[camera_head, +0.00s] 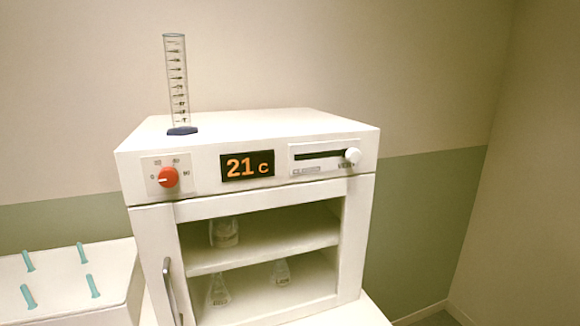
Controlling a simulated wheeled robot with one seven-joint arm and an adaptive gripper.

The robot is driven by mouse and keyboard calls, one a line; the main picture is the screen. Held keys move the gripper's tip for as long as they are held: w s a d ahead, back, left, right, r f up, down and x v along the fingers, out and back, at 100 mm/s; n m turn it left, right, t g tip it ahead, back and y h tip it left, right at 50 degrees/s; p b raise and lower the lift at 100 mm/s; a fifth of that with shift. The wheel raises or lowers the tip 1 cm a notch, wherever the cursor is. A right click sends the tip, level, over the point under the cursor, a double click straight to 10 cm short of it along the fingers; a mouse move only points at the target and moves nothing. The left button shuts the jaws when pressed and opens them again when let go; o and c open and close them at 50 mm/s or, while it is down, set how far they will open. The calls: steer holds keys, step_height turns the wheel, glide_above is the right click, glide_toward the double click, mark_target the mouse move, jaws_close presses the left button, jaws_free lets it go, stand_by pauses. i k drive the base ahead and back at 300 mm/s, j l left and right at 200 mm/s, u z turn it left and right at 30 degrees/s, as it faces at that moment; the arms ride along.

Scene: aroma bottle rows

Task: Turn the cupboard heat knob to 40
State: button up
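The white cupboard (250,211) stands in the middle of the head view. Its red heat knob (168,177) is on a small dial plate at the left of the front panel. The knob's pale pointer line faces left, toward the 0 mark. The plate also has a 90 mark on the right and smaller marks above that are hard to read. The display (247,165) beside it reads 21 C in orange. My gripper is not in view.
A graduated cylinder (177,85) stands on the cupboard top. A slider (352,155) sits at the panel's right. The door handle (172,290) is below the knob. Glassware, including a flask (281,273), stands inside. A white box (60,262) with teal pegs is at left.

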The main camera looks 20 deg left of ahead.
mark_target(168, 176)
steer(key=j+u, duration=0.1)
steer(key=u, duration=1.25)
steer(key=k+j, duration=0.05)
